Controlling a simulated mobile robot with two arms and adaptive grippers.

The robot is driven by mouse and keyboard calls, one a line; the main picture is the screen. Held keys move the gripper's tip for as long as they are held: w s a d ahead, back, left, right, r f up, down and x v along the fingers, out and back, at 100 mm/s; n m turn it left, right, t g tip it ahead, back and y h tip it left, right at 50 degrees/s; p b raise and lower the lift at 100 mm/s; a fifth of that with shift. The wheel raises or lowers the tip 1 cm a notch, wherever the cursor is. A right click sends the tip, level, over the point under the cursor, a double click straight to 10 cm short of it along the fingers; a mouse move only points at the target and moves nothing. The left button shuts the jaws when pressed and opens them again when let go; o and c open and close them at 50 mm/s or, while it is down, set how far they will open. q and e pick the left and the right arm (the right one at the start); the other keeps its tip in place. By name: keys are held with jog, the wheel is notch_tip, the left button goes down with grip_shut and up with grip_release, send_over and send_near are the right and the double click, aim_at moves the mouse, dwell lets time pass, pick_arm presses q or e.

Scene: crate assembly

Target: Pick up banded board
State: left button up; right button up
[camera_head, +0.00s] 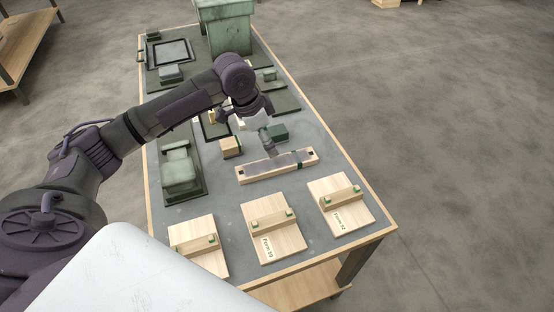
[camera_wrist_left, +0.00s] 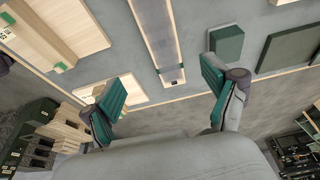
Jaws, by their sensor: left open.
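A long pale wooden board (camera_head: 245,176) with a grey strip along its top and a dark green band near its right end lies on the grey table top. It matches the banded board best. My left gripper (camera_head: 268,146) is above the board's far edge in the head view. In the left wrist view, the board (camera_wrist_left: 147,32) runs down from the top edge toward the gap between the spread fingers (camera_wrist_left: 165,98) of my left gripper. The fingers are open and empty; I cannot tell their exact height over the board. My right gripper is not in view.
Form boards (camera_head: 277,236) with green-ended wooden bars sit along the table's near edge. A dark green block (camera_head: 279,132) and a small wooden block (camera_head: 231,146) are close behind the long board. A green fixture (camera_head: 181,170) stands left. Bare table lies right of the board.

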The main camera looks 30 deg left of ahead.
pick_arm(q)
send_over(277, 162)
jog(key=s, duration=0.2)
jog(key=f, duration=0.4)
jog(key=shift+a+f, duration=0.2)
jog(key=shift+f, duration=0.05)
jog(key=shift+w+f, duration=0.1)
jog(key=shift+f, duration=0.45)
jog(key=x, duration=0.4)
jog(key=shift+w+a+f, duration=0.2)
jog(key=shift+a, duration=0.1)
jog(key=shift+w+f, duration=0.1)
jog(key=shift+f, duration=0.25)
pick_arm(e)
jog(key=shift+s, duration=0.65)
pick_arm(q)
jog(key=c, duration=1.3)
jog(key=shift+c, duration=0.2)
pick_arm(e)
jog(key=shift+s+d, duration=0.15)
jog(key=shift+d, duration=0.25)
